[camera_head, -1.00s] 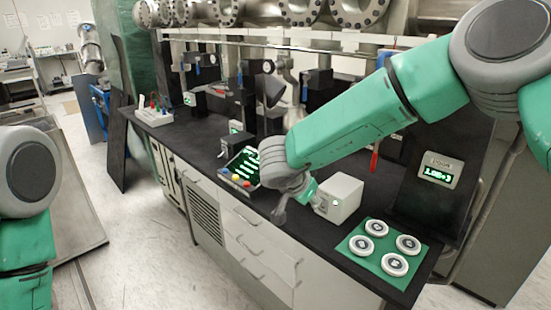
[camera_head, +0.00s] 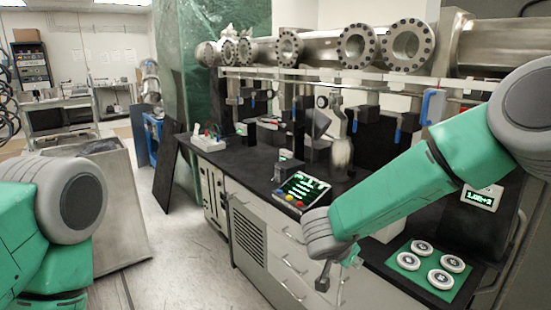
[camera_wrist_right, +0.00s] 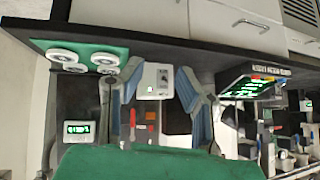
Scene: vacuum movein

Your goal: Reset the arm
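My right arm (camera_head: 440,170) is green and grey and reaches in from the right over the front edge of the black bench. Its gripper (camera_head: 330,275) hangs low in front of the bench drawers, small and partly hidden by the wrist. In the right wrist view the two blue-grey fingers of this gripper (camera_wrist_right: 160,92) are spread apart with nothing held. A white box shows beyond them. My left arm (camera_head: 60,215) shows at the left edge, and its gripper is outside the view.
The black bench (camera_head: 245,168) carries a panel with coloured buttons (camera_head: 300,190), a green mat (camera_head: 405,261) with several white discs, and a display (camera_head: 482,198). The white box (camera_head: 393,228) is mostly hidden behind my arm. Steel flanged pipes (camera_head: 400,45) run above.

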